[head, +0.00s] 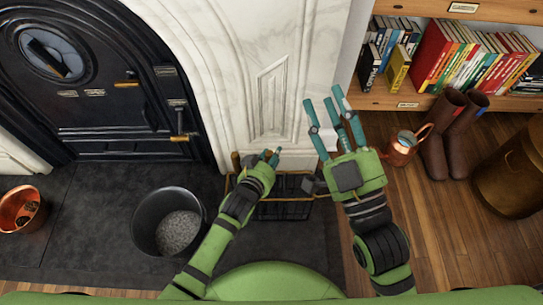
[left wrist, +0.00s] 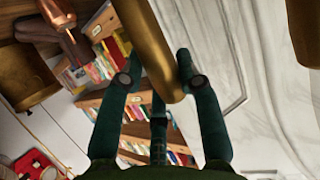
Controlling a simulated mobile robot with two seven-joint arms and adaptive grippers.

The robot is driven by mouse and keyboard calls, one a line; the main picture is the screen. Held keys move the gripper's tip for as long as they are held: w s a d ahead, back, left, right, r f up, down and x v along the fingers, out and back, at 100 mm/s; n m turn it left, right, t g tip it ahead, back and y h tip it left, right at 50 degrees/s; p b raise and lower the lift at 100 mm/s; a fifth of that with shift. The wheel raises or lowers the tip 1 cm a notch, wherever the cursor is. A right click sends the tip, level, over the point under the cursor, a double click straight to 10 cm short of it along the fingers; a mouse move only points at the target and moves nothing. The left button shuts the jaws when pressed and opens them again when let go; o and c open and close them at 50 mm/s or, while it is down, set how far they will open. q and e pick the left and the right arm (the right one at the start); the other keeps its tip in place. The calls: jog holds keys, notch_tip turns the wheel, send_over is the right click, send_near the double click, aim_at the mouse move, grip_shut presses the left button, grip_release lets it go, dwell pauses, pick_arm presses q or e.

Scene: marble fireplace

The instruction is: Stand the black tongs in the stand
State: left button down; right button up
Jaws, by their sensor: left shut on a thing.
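The stand (head: 290,217) is a dark wire frame with a brass-coloured rim, on the dark hearth by the white marble surround. My left gripper (head: 270,157) is above its left part. In the left wrist view its fingers (left wrist: 160,88) are shut on a thick brass-coloured handle (left wrist: 152,45). I cannot tell whether that handle belongs to the black tongs; no black tongs parts show clearly. A second brass-coloured piece (left wrist: 305,30) shows at the upper right there. My right gripper (head: 325,108) is open and empty, with its fingers spread, to the right of the stand.
A black bucket of grey granules (head: 178,232) stands left of my left arm. A copper pot (head: 22,212) is at the far left. A copper jug (head: 401,148), brown boots (head: 436,150) and a bookshelf (head: 420,100) are on the right.

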pick_arm(q)
jog(key=shift+r, duration=0.15)
jog(key=c, duration=0.8)
grip_release()
jog(key=shift+f, duration=0.2)
jog(key=v, duration=1.2)
jog(key=shift+r, duration=0.25)
